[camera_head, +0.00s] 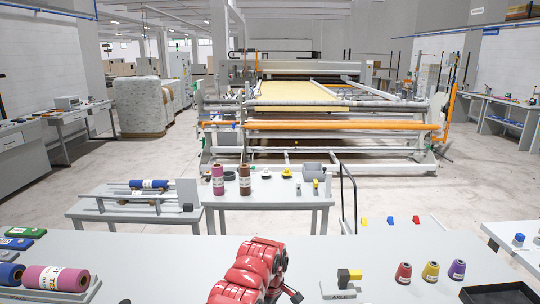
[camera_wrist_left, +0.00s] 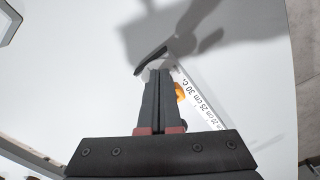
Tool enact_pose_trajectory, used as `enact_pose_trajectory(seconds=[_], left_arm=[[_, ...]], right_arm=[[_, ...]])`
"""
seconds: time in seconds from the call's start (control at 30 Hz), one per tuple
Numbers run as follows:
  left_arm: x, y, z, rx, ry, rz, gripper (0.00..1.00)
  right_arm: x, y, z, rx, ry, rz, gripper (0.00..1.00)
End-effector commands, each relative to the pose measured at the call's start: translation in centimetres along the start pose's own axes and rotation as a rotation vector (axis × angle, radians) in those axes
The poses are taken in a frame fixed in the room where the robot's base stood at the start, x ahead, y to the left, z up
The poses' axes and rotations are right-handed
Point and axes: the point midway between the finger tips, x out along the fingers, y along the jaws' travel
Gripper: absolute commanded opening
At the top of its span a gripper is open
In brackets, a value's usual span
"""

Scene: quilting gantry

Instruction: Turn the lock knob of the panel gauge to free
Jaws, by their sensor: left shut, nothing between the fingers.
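My left gripper (camera_wrist_left: 157,76) is shut and empty in the left wrist view, its two dark fingers pressed together. Just right of the fingers lies a white strip with a centimetre scale, apparently the panel gauge (camera_wrist_left: 203,106). An orange part (camera_wrist_left: 180,92), possibly the lock knob, shows partly behind the fingers; its setting cannot be read. A dark narrow bar (camera_wrist_left: 150,59) lies just beyond the fingertips; I cannot tell whether they touch it. In the head view my red left arm covers the front table's middle, and I cannot make out the gauge there. My right gripper is not in view.
The front table (camera_head: 170,260) carries spools (camera_head: 56,278) at left. A yellow-and-black block (camera_head: 350,275) on a grey plate, several coloured cones (camera_head: 430,271) and a dark tray (camera_head: 500,292) are at right. A smaller table (camera_head: 266,195) stands beyond.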

Motion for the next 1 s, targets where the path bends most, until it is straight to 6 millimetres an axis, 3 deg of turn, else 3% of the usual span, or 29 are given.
enact_pose_trajectory(seconds=[0.63,1.0], left_arm=[[0.0,-0.1,-0.1,0.000,0.001,-0.001,0.00],[0.3,-0.3,-0.1,0.000,0.000,-0.002,0.00]], right_arm=[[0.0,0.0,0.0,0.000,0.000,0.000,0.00],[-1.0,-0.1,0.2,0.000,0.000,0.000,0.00]])
